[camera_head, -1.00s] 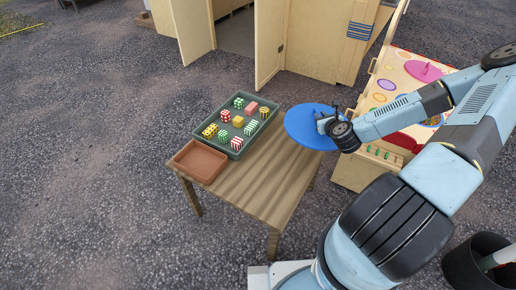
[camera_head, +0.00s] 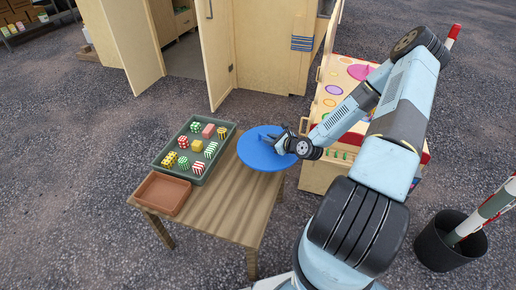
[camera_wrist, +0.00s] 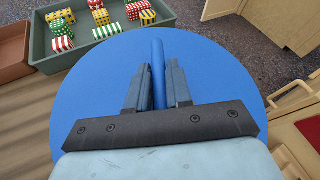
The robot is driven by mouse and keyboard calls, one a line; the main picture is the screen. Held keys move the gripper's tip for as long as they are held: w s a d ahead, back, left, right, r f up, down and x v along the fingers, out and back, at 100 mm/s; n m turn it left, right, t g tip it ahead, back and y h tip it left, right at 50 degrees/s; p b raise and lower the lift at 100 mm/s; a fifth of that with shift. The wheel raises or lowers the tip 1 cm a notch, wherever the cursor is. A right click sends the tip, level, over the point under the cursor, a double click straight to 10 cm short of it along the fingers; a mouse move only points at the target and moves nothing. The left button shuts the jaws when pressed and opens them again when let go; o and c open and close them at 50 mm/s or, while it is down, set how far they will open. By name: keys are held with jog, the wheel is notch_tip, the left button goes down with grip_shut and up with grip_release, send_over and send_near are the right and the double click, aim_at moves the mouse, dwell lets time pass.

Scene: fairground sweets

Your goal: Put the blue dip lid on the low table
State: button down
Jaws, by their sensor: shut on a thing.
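The blue dip lid (camera_head: 262,157) is a round blue disc with an upright bar handle. My gripper (camera_head: 284,140) is shut on that handle. In the wrist view the two fingers of my gripper (camera_wrist: 158,88) press the handle from both sides, with the blue lid (camera_wrist: 85,100) spread beneath. The low table (camera_head: 215,213) is wooden, with a striped brown top. The lid is over the table's right part, near its right edge. I cannot tell whether the lid touches the tabletop or hangs just above it.
A green tray (camera_head: 211,171) of striped and spotted sweets stands on the table's left back part, with an empty brown tray (camera_head: 163,194) in front. A wooden cabinet with open doors (camera_head: 220,68) is behind. A coloured game stall (camera_head: 330,104) stands right. The table's front middle is bare.

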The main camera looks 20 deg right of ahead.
aim_at(260, 141)
jog(key=x, duration=0.3)
jog(key=shift+w+d+f, duration=0.1)
jog(key=shift+w+f, duration=0.05)
jog(key=shift+w, duration=0.2)
jog(key=w+f, duration=0.1)
jog(key=f, duration=0.1)
jog(key=w+a+f, duration=0.1)
jog(key=w+f, duration=0.1)
jog(key=shift+w+a+f, duration=0.1)
jog(key=shift+w+f, duration=0.15)
jog(key=shift+f, duration=0.1)
jog(key=shift+w+a+f, duration=0.15)
jog(key=shift+w+f, duration=0.25)
jog(key=shift+f, duration=0.15)
notch_tip(260, 141, down, 3)
jog(key=shift+w+f, duration=0.1)
jog(key=c, duration=1)
grip_release()
jog(key=shift+c, duration=0.2)
